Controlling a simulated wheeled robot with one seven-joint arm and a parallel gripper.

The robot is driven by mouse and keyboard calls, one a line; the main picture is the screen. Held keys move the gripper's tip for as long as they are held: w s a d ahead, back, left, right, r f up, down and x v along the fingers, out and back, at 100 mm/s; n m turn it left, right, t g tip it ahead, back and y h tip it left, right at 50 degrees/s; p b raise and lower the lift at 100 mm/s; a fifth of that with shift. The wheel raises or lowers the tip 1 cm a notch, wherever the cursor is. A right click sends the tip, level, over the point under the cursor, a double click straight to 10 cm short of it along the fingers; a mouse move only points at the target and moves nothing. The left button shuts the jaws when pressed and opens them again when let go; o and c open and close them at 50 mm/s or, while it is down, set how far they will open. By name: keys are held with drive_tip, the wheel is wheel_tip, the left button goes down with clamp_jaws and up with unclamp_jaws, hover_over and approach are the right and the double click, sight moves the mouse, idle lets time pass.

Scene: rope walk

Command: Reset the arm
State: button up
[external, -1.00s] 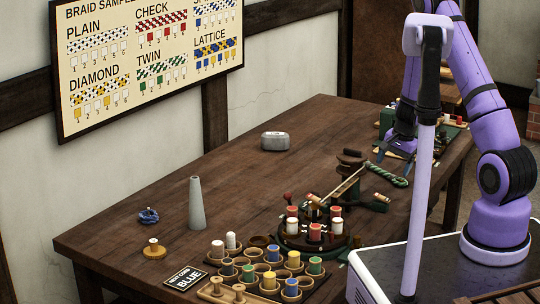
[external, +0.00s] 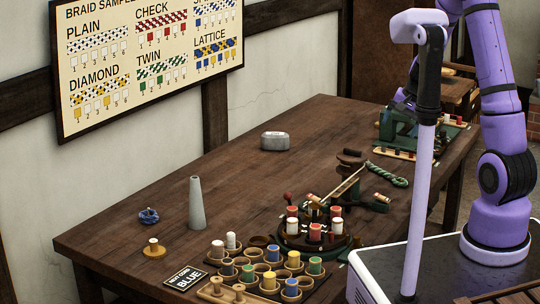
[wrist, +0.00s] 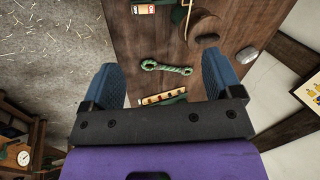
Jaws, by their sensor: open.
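My purple arm (external: 497,95) is raised above the right end of the dark wooden table (external: 240,180). My gripper shows at the bottom of the wrist view (wrist: 160,78), its two blue fingers wide apart with nothing between them. In the external view the gripper end is partly hidden behind my upright column. The wrist view looks down past the fingers at the table, a green braided rope piece (wrist: 167,68) and a light wooden rack (wrist: 163,97) below. The green braided piece also lies at mid-table in the external view (external: 386,174).
A round bobbin stand (external: 315,240) with red and white bobbins is at the table's front. Nearby are cups with coloured bobbins (external: 270,280), a "BLUE" sign (external: 186,276), a grey cone (external: 196,205) and a grey block (external: 275,141).

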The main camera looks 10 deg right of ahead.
drive_tip(key=s+r+n, duration=0.2)
drive_tip(key=s+r, duration=0.5)
drive_tip(key=r, duration=0.3)
drive_tip(key=s+d+r+n+t+h, duration=0.1)
drive_tip(key=s+r, duration=0.4)
drive_tip(key=s, duration=0.6)
drive_tip(key=s+d+r+n+t+h, duration=0.1)
drive_tip(key=s+d+r, duration=0.4)
drive_tip(key=s, duration=0.6)
drive_tip(key=r+n+h, duration=0.1)
drive_tip(key=n, duration=0.1)
drive_tip(key=shift+s+n+t, duration=0.3)
